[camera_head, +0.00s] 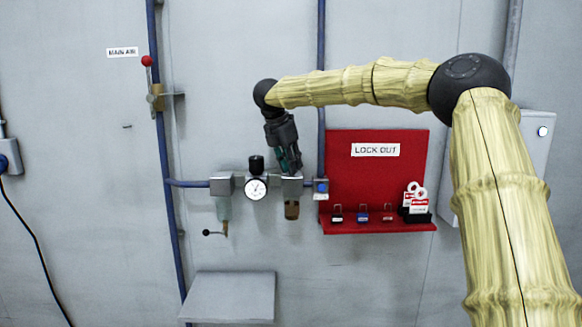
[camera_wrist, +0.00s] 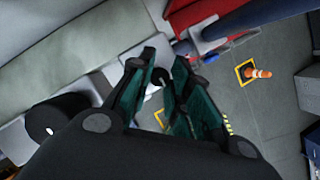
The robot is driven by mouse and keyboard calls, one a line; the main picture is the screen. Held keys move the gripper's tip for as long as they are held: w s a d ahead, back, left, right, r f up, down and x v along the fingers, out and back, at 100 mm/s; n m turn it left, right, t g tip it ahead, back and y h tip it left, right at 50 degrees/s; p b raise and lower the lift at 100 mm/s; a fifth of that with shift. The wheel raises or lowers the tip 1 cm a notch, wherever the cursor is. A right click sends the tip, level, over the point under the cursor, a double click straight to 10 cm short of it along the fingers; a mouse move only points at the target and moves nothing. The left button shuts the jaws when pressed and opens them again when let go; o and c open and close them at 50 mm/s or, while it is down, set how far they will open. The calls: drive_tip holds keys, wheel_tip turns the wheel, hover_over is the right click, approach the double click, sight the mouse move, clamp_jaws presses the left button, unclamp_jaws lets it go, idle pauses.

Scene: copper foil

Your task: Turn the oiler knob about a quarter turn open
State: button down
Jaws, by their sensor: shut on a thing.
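The oiler is the grey block (camera_head: 292,187) with the amber-brown bowl (camera_head: 292,210) on the blue air line, right of the gauge. My gripper (camera_head: 291,168) points down onto the top of this block. In the wrist view its green fingers (camera_wrist: 160,88) are shut on a small dark knob (camera_wrist: 158,76) above the pale block (camera_wrist: 150,52). The fingers hide most of the knob, and in the head view it is hidden, so its turn angle cannot be told.
The black regulator knob (camera_head: 256,165) and round gauge (camera_head: 256,188) are close on the left. The red lockout board (camera_head: 340,165) with padlocks and tags is close on the right. A grey shelf (camera_head: 232,298) is below. A red-knobbed lever (camera_head: 147,61) is at upper left.

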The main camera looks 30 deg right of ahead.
drive_tip(key=shift+m, duration=0.5)
drive_tip(key=shift+g, duration=0.3)
drive_tip(key=c, duration=1.3)
unclamp_jaws()
drive_tip(key=shift+c, duration=0.2)
drive_tip(key=v, duration=1.2)
drive_tip(key=shift+f, duration=0.1)
